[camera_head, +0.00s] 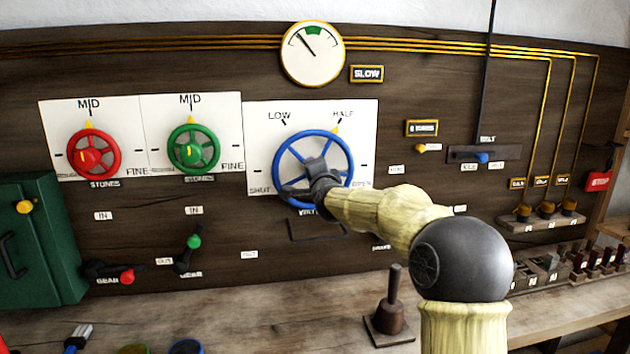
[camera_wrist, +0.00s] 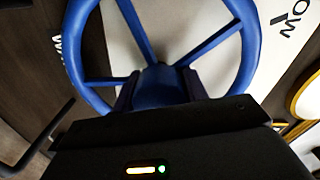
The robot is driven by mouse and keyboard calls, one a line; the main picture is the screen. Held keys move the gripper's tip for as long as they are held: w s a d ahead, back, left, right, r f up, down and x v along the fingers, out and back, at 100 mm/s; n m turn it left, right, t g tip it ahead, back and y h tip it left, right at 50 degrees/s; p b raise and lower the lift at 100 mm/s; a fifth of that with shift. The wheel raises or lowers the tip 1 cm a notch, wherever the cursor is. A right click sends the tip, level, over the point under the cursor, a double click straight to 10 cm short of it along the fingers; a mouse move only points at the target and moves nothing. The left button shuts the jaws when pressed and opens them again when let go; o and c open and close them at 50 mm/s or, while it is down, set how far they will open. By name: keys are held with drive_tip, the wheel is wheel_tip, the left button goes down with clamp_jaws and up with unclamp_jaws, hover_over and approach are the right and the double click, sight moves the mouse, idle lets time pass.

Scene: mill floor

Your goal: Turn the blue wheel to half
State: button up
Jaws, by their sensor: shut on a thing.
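The blue wheel (camera_head: 310,134) is mounted on a white panel in the middle of the wall. A yellow pointer (camera_head: 336,128) at its upper right rim stands at the tick under HALF. LOW is marked at upper left, and SHUT at lower left. My gripper (camera_head: 304,181) is shut on the wheel near its centre and hides part of the hub and lower spokes. In the wrist view, the dark fingers stand on both sides of the blue hub (camera_wrist: 160,88), with spokes running outward to the rim.
A red wheel (camera_head: 93,153) and a green wheel (camera_head: 194,152) are to the left, both with pointers near MID. A round gauge (camera_head: 312,54) hangs above, its needle left of the green band, beside a SLOW sign (camera_head: 367,74). A dark lever (camera_head: 392,310) stands on the bench below.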

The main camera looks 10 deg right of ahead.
drive_tip(key=shift+m, duration=0.3)
drive_tip(key=o, duration=1)
drive_tip(key=shift+s+d, duration=0.15)
drive_tip(key=shift+s, duration=0.2)
drive_tip(key=s+b, duration=0.3)
drive_tip(key=s, duration=1.3)
drive_tip(key=shift+s, duration=0.35)
drive_tip(key=shift+r, duration=0.1)
